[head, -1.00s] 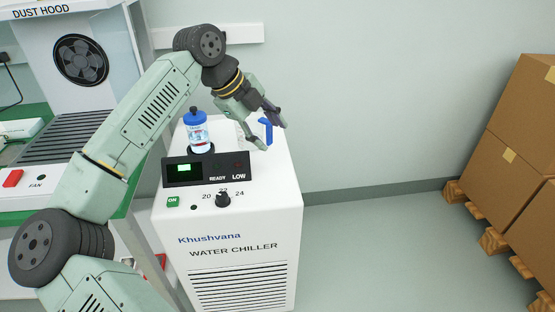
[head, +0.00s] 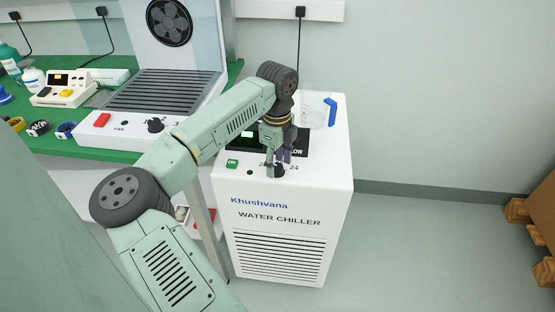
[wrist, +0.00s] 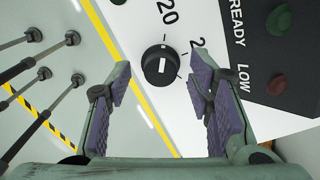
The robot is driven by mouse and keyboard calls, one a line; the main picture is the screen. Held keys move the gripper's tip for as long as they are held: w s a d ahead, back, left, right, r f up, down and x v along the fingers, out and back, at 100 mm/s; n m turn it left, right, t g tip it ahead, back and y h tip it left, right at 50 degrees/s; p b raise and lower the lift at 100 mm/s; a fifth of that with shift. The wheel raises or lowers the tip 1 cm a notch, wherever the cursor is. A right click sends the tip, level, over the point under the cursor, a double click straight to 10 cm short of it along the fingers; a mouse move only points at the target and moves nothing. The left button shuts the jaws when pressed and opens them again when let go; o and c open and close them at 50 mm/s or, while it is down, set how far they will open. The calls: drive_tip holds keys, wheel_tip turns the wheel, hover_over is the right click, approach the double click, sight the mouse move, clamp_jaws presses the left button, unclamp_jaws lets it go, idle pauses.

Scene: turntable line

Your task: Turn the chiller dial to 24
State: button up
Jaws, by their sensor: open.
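The chiller dial (head: 280,173) is a black round knob on the sloped front of the white water chiller (head: 322,190). My gripper (head: 279,164) points down at it, with the fingertips close to the knob. In the wrist view, the dial (wrist: 159,65) lies between the two open fingers (wrist: 163,88), with a gap on each side. It carries a white mark; which number that mark points to is hard to tell. The numeral 20 shows beside it, and another numeral is cut short by the right finger.
A green ON button (head: 232,163) sits left of the dial. The display panel behind is partly covered by my arm. A clear jug with a blue handle (head: 330,111) stands on top. The fume hood bench (head: 150,105) is at the left, boxes (head: 543,230) at the right.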

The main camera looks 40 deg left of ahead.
drive_tip(key=shift+f, duration=0.3)
drive_tip(key=shift+c, duration=0.4)
clamp_jaws()
